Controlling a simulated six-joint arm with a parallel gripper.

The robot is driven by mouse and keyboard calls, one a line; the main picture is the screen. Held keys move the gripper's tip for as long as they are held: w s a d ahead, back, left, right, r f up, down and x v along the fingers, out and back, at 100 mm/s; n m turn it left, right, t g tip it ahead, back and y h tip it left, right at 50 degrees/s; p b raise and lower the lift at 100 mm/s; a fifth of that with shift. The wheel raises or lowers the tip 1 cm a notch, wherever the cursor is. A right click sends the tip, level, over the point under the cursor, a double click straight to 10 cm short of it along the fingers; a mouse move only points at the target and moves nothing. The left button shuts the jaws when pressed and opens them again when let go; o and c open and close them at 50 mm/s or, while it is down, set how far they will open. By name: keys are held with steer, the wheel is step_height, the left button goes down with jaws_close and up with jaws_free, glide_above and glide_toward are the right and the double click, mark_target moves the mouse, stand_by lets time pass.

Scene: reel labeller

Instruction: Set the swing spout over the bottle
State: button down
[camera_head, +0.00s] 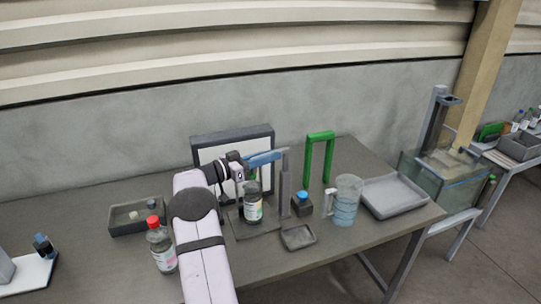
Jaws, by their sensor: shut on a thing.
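The swing spout (264,158) looks like a blue arm running left from the top of a grey post (285,192). My gripper (246,164) is at the left end of this blue arm and is shut on it; the fingertips are small and partly hidden. A dark bottle with a pale label (253,209) stands upright on a dark base (240,232), below my gripper and left of the post. Its top is close under the gripper. I cannot tell whether the spout's tip is directly above the bottle's mouth.
A red-capped bottle (161,250) and a grey bin (127,223) stand left of my arm. Right of the post are a small blue-topped bottle (302,206), a green frame (308,160), a clear jug (344,208) and a grey tray (397,207). A small dish (298,239) sits in front.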

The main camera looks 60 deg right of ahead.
steer(key=shift+w+d+r+m+g+y, duration=0.2)
steer(key=shift+w+r+m+g+y, duration=0.05)
steer(key=shift+r+m+g+y, duration=0.05)
stand_by(0.5)
steer(key=c, duration=1.9)
jaws_free()
steer(key=shift+o, duration=0.7)
steer(key=shift+f, duration=0.2)
steer(key=b+v, duration=0.2)
steer(key=v, duration=0.4)
steer(key=shift+a+b, duration=0.1)
steer(key=shift+b, duration=0.2)
steer(key=shift+w+a, duration=0.35)
steer(key=shift+a, duration=0.1)
steer(key=shift+w+a+r, duration=0.1)
steer(key=shift+w, duration=0.05)
steer(key=p+v, duration=0.1)
steer(key=v, duration=0.7)
steer(key=shift+w+d+p, duration=0.25)
steer(key=shift+w+p, duration=0.05)
